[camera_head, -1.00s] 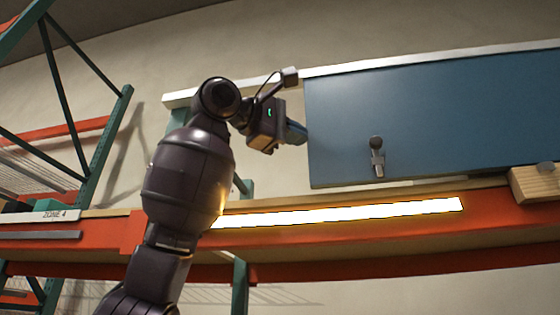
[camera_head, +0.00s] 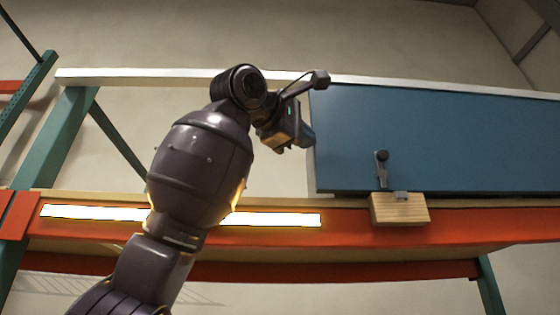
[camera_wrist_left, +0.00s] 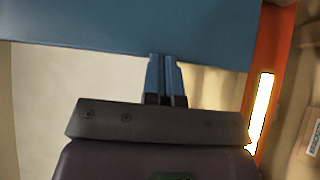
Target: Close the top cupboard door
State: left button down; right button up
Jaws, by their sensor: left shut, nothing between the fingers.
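The cupboard door is a wide blue panel (camera_head: 450,140) at the right of the head view, with a dark knob-like handle (camera_head: 381,168) near its lower left. It also fills the top of the left wrist view (camera_wrist_left: 130,25). My left gripper (camera_head: 307,138) is at the door's left edge. In the left wrist view its blue fingers (camera_wrist_left: 166,75) are together and empty, with their tips at the door's edge. I cannot tell whether they touch it. My right gripper is not in view.
A wooden block (camera_head: 399,209) with a grey catch sits on the orange beam (camera_head: 460,226) below the door. A lit strip (camera_head: 275,219) runs along the beam. A green upright (camera_head: 62,137) stands at left. The space left of the door is open to the wall.

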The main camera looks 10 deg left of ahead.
pick_arm(q)
jog(key=d, duration=0.1)
jog(key=w+d, duration=0.1)
jog(key=shift+d, duration=0.3)
dwell(0.3)
